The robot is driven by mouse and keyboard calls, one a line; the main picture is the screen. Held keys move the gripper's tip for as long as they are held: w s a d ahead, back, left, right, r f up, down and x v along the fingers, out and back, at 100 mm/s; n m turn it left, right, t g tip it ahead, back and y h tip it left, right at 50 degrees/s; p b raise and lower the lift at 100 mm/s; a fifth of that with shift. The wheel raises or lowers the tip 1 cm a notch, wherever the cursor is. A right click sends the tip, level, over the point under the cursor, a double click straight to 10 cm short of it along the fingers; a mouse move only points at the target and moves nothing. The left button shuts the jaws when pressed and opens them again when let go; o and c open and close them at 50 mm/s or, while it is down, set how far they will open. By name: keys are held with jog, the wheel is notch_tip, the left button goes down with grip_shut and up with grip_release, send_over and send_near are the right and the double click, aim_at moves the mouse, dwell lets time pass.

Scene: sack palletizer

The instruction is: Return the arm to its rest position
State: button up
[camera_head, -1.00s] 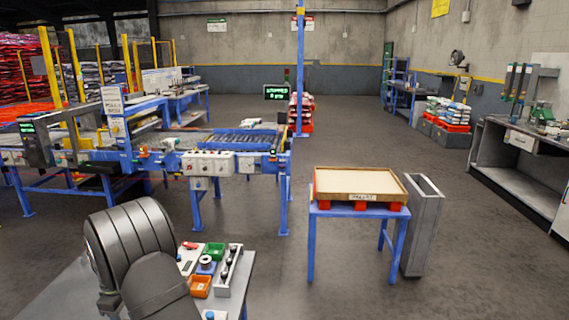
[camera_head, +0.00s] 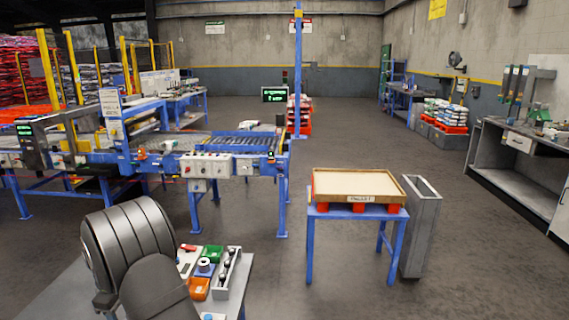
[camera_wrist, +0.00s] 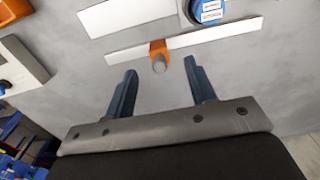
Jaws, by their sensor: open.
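My gripper (camera_wrist: 158,92) shows in the wrist view with its two dark blue fingers spread apart and nothing between them. Beyond the fingertips is a grey surface with white strips (camera_wrist: 185,42), a small orange block (camera_wrist: 159,50) with a grey knob, and a blue round item with a label (camera_wrist: 207,10). In the head view my dark arm link fills the lower left, and my gripper is not visible there.
A grey table (camera_head: 75,285) at lower left holds a green bin (camera_head: 212,253), an orange bin (camera_head: 199,289) and a grey rack (camera_head: 229,272). A pallet board (camera_head: 358,184) stands on a blue stand. The conveyor (camera_head: 225,143) is behind. Open floor lies right of centre.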

notch_tip(320, 180, down, 4)
jog(key=shift+r, duration=0.25)
jog(key=shift+s+f, duration=0.1)
jog(key=shift+s, duration=0.7)
jog(key=o, duration=1.1)
jog(key=s+d+r+n, duration=0.3)
jog(key=s+r+n, duration=0.6)
jog(key=r, duration=0.1)
jog(key=s+d+r+n, duration=0.3)
jog(key=s+r+n, duration=0.5)
jog(key=r+n, duration=0.15)
jog(key=shift+m, duration=0.25)
notch_tip(320, 180, down, 10)
jog(key=shift+d+r, duration=0.15)
jog(key=shift+r, duration=0.15)
